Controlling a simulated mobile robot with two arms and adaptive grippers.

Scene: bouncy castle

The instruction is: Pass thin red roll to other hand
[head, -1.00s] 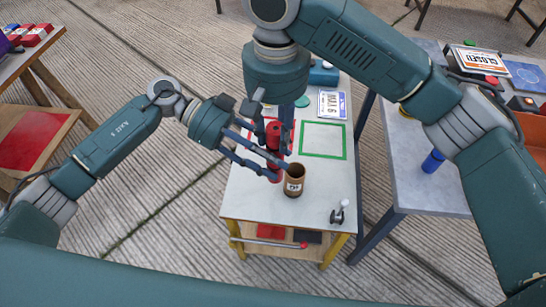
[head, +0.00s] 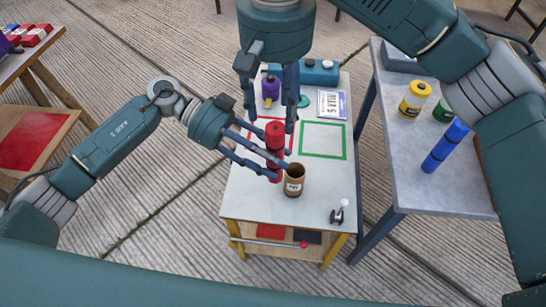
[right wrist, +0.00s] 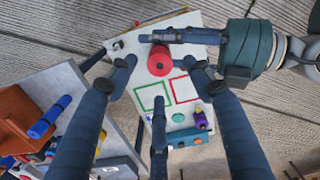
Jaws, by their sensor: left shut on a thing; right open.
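The thin red roll (head: 275,134) is upright over the white-topped cart, shut in my left gripper (head: 272,162), which reaches in from the left. Its upper end stands clear above my left fingers; part of its middle is hidden by them. My right gripper (head: 267,122) is open, pointing down from above, with its fingers on either side of the roll's upper part. In the right wrist view the round end of the roll (right wrist: 160,62) shows between my open right fingers, and a left finger lies across beside it. I cannot tell whether the right fingers touch it.
A brown open pot (head: 294,182) stands close to the right of the roll. The cart (head: 250,200) also bears a green square outline, a red outline, a label card, a purple bottle (head: 271,88) and a blue box. A grey table (head: 405,160) with blue and yellow cylinders stands right.

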